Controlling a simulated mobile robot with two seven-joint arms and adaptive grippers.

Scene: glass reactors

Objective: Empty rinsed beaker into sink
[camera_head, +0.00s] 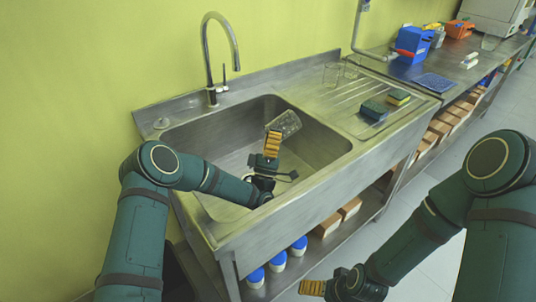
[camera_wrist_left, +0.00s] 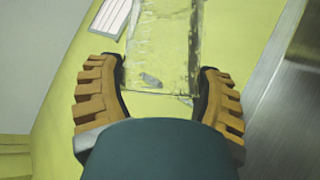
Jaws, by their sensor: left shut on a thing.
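The clear glass beaker (camera_head: 286,123) is tilted over towards its side, above the basin of the steel sink (camera_head: 225,160). My left gripper (camera_head: 273,137) is shut on the beaker, inside the basin's outline. In the left wrist view the beaker (camera_wrist_left: 162,45) sits between the two orange-padded fingers (camera_wrist_left: 160,82). Small droplets or marks show on its glass; I cannot make out any liquid in it. My right gripper (camera_head: 313,288) is low at the front, away from the sink; its jaw opening cannot be made out.
A curved tap (camera_head: 208,60) stands at the sink's back left. A clear glass vessel (camera_head: 333,73) and two sponges, one blue (camera_head: 375,110) and one green-yellow (camera_head: 399,97), are on the drainboard. Blue-capped bottles (camera_head: 277,261) stand on the shelf below. A bench continues at right.

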